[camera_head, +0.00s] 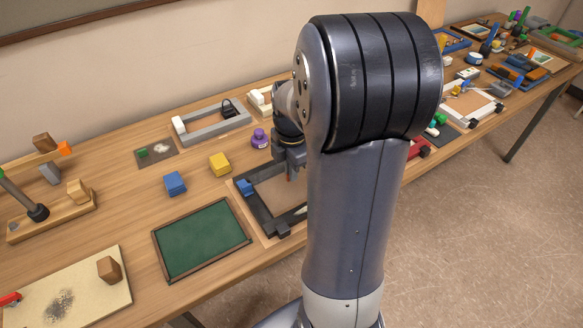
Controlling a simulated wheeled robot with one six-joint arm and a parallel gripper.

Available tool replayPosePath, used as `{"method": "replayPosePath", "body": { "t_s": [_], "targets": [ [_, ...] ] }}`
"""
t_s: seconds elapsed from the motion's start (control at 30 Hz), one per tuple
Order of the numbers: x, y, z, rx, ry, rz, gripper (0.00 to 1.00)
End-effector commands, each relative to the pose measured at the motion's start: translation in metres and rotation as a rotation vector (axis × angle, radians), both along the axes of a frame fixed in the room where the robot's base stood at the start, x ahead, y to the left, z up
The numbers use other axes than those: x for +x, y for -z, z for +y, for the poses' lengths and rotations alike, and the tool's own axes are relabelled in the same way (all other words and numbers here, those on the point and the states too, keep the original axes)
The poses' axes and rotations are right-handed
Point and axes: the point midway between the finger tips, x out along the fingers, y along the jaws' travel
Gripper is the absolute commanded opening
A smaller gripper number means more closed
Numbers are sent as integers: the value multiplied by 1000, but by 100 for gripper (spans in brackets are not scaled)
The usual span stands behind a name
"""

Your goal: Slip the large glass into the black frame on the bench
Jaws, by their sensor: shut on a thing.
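The black frame (262,213) lies on the bench just left of my upright arm, with a brown panel inside it. A blue block sits at its left corner (244,187). My arm hides the frame's right part. My gripper (291,170) points down over the far side of the frame, partly behind the arm. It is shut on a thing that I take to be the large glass. The glass is not clearly visible, so its tilt and whether it touches the frame cannot be told. A small red-orange bit shows at the fingertips.
A green board (202,240) lies left of the frame. A grey fixture (215,124) is farther back. The right bench is crowded; small bare patches remain between things.

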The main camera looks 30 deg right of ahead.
Motion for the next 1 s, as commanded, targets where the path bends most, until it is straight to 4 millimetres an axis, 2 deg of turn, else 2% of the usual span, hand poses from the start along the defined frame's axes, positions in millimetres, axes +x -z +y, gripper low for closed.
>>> {"method": "replayPosePath", "body": {
  "t_s": [0.37, 0.97, 1.0],
  "targets": [
    [0, 1, 0, 0, 0, 0, 0],
    [0, 24, 0, 0, 0, 0, 0],
    [0, 23, 0, 0, 0, 0, 7]
  ]
}}
